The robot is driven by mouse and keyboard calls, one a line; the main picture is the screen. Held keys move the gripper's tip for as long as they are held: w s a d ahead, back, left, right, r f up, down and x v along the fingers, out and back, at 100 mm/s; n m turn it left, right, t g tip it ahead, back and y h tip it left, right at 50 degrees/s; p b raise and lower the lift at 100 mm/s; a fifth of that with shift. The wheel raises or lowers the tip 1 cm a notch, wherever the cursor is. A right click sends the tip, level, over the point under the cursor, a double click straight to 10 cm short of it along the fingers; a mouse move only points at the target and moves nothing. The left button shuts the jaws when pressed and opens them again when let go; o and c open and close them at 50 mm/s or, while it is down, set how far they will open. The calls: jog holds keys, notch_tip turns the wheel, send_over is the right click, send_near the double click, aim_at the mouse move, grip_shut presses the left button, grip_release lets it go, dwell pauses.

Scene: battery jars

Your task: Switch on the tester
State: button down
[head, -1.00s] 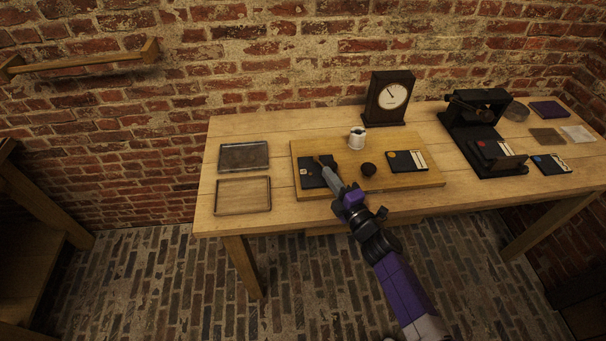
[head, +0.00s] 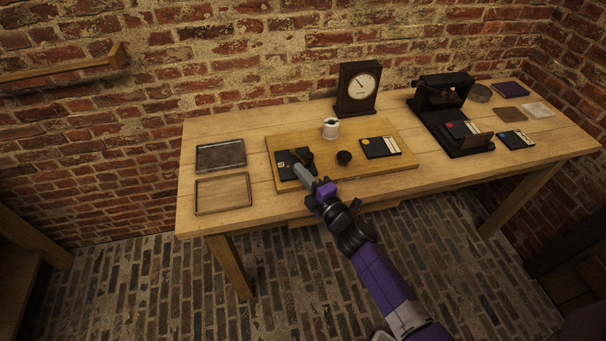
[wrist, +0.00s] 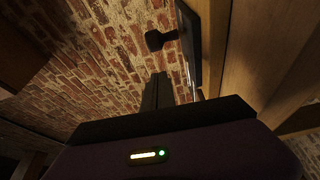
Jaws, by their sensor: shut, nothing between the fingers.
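A black plate (head: 284,166) lies on the left of a wooden board on the table. A dark lever or knob (head: 307,158) stands at its right side. The wrist view shows a dark-ended lever (wrist: 160,39) sticking out from a black plate (wrist: 191,50). Which way it is set I cannot tell. My gripper (head: 298,170) is shut and empty, low by the plate's front right part, just in front of the lever. In the wrist view its fingers (wrist: 157,88) point toward the lever, seemingly apart from it. A dial gauge in a dark case (head: 358,86) stands behind the board.
On the wooden board (head: 385,171) are a white cup (head: 331,128), a dark round knob (head: 344,158) and a black card (head: 378,148) with pale strips. Two trays (head: 221,155) (head: 223,193) lie left. A black stand (head: 445,95) is right. Bare table lies between trays and board.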

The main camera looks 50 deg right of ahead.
jog(key=s, duration=0.2)
jog(key=s+d, duration=0.1)
jog(key=s, duration=0.2)
jog(key=s+d, duration=0.1)
jog(key=s, duration=0.2)
jog(key=shift+d+f, duration=0.2)
jog(key=shift+s+d, duration=0.2)
jog(key=shift+s, duration=0.35)
jog(key=s+a+r+m+t+y, duration=0.1)
jog(key=s+a+r+m, duration=0.2)
jog(key=a+r+m, duration=0.35)
jog(key=s+a+r+m+g+y, duration=0.1)
jog(key=s+a+r+m+y, duration=0.1)
jog(key=s+a, duration=0.8)
jog(key=s+a+r+m+g+y, duration=0.2)
jog(key=s+a+r+m+y, duration=0.1)
jog(key=s+a, duration=0.7)
jog(key=shift+s+a+r+m, duration=0.4)
jog(key=shift+a+r+m, duration=0.1)
jog(key=shift+a+m, duration=0.55)
